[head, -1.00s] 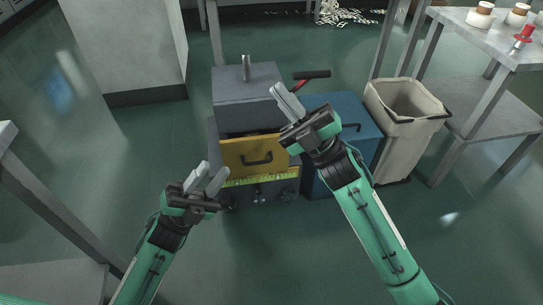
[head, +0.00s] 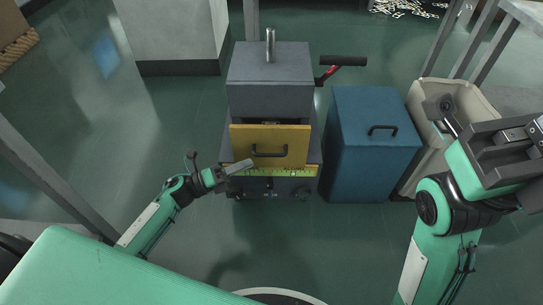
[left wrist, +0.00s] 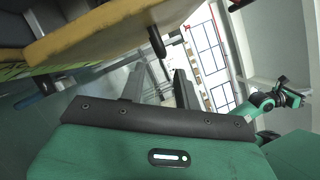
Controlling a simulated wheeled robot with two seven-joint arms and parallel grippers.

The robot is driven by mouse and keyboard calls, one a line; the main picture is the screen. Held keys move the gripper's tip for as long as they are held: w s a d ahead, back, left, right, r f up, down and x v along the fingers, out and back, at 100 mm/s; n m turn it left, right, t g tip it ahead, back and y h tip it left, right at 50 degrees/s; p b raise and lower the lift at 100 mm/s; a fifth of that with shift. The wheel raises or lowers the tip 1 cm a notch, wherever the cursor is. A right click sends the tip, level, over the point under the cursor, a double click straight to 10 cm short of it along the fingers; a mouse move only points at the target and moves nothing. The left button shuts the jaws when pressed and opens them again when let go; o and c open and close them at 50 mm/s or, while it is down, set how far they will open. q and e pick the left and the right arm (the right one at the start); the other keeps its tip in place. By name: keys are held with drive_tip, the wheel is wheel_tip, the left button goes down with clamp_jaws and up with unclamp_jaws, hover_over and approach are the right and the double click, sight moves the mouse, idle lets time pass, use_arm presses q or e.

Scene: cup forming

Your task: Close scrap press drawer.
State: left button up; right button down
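The scrap press (head: 268,85) is a dark grey box machine with a yellow drawer (head: 290,148) in its front. The drawer front stands out from the body, with a dark gap above it, and carries a black handle (head: 269,154). My left gripper (head: 245,165) is at the drawer front's lower left corner; whether it touches cannot be told. In the left wrist view its fingers (left wrist: 162,86) are apart and empty, with the yellow drawer front (left wrist: 105,28) above them. My right gripper (head: 525,135) is at the right edge, away from the drawer, its fingertips unclear.
A blue cabinet (head: 370,150) with a black handle stands right of the press. A pale bin (head: 418,110) stands beyond it, partly behind my right arm. A red and black lever (head: 340,63) sticks out from the press. The floor in front is clear.

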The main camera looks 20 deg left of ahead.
sight(270, 154)
use_arm(q)
drive_tip(key=b+x, duration=0.2)
drive_tip(key=x, duration=0.6)
drive_tip(key=shift+d, duration=0.1)
clamp_jaws()
